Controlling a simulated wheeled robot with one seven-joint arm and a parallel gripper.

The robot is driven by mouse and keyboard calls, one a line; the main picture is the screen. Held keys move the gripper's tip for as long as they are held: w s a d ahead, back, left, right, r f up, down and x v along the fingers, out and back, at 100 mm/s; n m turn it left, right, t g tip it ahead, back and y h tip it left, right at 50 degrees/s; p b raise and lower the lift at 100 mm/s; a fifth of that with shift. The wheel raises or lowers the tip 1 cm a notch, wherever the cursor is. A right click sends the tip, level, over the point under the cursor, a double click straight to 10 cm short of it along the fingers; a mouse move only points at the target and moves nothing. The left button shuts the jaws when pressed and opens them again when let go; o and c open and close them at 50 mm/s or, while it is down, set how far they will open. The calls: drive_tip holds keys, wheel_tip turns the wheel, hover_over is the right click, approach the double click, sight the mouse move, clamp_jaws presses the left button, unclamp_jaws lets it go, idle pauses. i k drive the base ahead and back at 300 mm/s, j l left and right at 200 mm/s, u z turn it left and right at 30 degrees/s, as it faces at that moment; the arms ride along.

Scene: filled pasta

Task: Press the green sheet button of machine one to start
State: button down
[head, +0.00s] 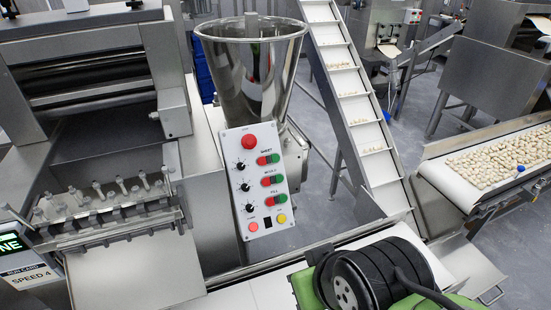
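The control panel (255,195) is white and tilted, below the steel hopper in the middle of the head view. Its top row, labelled SHEET, has a black knob (240,166) and a red and green button pair. The green sheet button (274,158) appears to be the right half of that pair. Similar button rows sit below it, with a large red button (249,141) above. Nothing covers the panel. My gripper's fingers do not show; a green and black arm part is at the lower right, apart from the panel.
A steel hopper (253,65) stands behind the panel. An inclined conveyor (345,85) rises behind it to the right. A belt (438,172) carries pasta at the far right. A card reading SPEED 4 (30,275) is at the lower left. The space before the panel looks clear.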

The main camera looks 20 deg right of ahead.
sight(274, 157)
drive_tip(key=l+u, duration=0.1)
drive_tip(key=u, duration=0.3)
drive_tip(key=l+u, duration=0.1)
drive_tip(key=u, duration=0.35)
drive_tip(key=k+u, duration=0.15)
drive_tip(key=u, duration=0.25)
drive_tip(key=l+u, duration=0.15)
drive_tip(key=u, duration=0.3)
drive_tip(key=k+u, duration=0.15)
drive_tip(key=u, duration=0.25)
